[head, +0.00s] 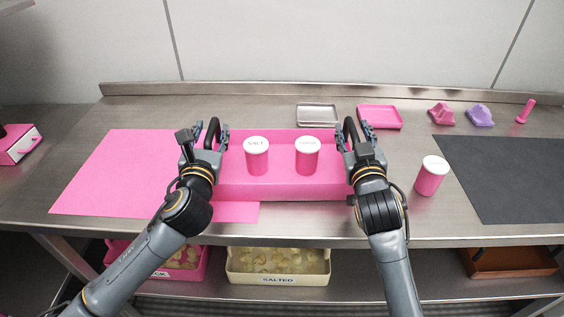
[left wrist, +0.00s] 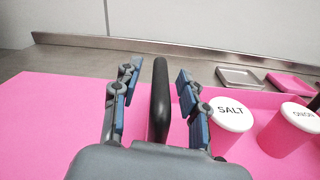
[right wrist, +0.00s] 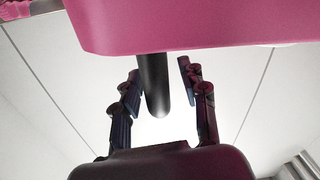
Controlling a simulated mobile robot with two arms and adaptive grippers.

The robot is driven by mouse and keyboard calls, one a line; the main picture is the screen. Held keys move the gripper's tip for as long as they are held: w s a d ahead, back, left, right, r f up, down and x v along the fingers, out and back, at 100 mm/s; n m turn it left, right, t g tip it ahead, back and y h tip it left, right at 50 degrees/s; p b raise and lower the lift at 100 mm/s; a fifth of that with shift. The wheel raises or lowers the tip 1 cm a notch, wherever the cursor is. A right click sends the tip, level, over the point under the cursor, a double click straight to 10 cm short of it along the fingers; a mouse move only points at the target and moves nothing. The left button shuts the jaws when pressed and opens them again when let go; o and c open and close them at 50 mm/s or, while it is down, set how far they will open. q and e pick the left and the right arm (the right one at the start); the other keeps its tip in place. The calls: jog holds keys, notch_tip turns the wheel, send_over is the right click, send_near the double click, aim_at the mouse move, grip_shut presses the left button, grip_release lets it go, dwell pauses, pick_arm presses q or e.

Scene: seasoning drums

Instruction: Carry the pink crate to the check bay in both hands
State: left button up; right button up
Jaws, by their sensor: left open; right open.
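The pink crate (head: 285,187) stands on the steel bench, its left part over a pink mat (head: 110,175). It holds two pink drums with white lids, one marked SALT (head: 257,160), the other (head: 307,160) hard to read. My left gripper (head: 207,131) is open, its fingers on either side of the crate's black left handle (left wrist: 160,100). My right gripper (head: 358,131) is open, with the black right handle (right wrist: 154,88) between its fingers. In the right wrist view the crate's pink wall (right wrist: 180,25) fills the top.
A dark mat (head: 505,180) lies at the right, with a loose pink drum (head: 431,177) left of it. A metal tray (head: 317,115), a pink tray (head: 380,117) and small pink and purple items (head: 480,115) line the back. Bins (head: 278,267) sit on the shelf below.

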pick_arm(q)
jog(key=shift+w, duration=0.15)
pick_arm(e)
jog(key=shift+w, duration=0.15)
pick_arm(q)
grip_shut()
pick_arm(e)
grip_shut()
pick_arm(q)
jog(key=shift+r, duration=0.25)
pick_arm(e)
jog(key=shift+r, duration=0.3)
